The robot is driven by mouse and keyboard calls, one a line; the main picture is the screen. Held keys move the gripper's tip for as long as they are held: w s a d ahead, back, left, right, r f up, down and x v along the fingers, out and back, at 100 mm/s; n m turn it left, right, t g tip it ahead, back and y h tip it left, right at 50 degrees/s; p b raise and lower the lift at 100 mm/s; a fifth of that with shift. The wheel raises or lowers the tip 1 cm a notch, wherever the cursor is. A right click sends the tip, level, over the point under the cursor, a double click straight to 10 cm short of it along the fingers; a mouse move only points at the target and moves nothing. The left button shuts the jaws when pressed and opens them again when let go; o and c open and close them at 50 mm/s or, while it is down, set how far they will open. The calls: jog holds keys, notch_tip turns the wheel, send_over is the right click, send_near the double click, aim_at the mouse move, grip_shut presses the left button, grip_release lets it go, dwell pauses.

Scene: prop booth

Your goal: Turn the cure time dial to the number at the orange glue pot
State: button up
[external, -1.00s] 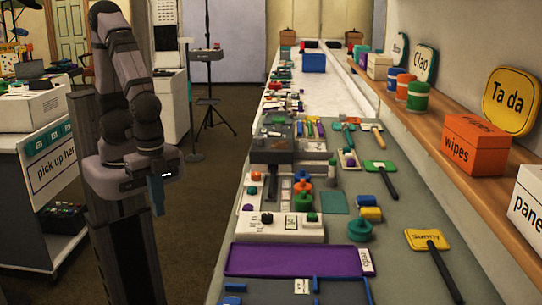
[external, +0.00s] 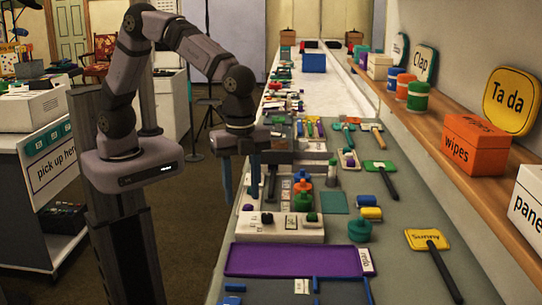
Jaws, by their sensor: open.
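A white box (external: 250,229) on the bench has a black knob (external: 267,218), a small label and a dark knob with green (external: 311,217) on its top. I cannot read its markings or tell which knob is the cure time dial. Behind it, an orange pot-like thing (external: 303,183) stands close to a green one (external: 303,201), beside small pale cards (external: 286,184) whose numbers are too small to read. My gripper (external: 241,198) is open and empty, fingers pointing down, at the bench's left edge, up and left of the black knob in the picture. It partly hides the bench's left edge.
A purple tray (external: 290,261) lies in front of the white box. A teal round piece (external: 360,231) and blue and yellow blocks (external: 369,213) lie to the right. A grey box (external: 283,146) stands behind. Blue, orange and green tubs (external: 417,97) stand on the wall shelf (external: 440,137).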

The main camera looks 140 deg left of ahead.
jog(key=m, duration=0.1)
send_over(267, 215)
jog(key=shift+a+r, duration=0.1)
jog(key=shift+r, duration=0.3)
jog(key=shift+f+p, duration=1.15)
jog(key=shift+f, duration=2.5)
jog(key=shift+s, duration=0.1)
jog(key=c, duration=1.1)
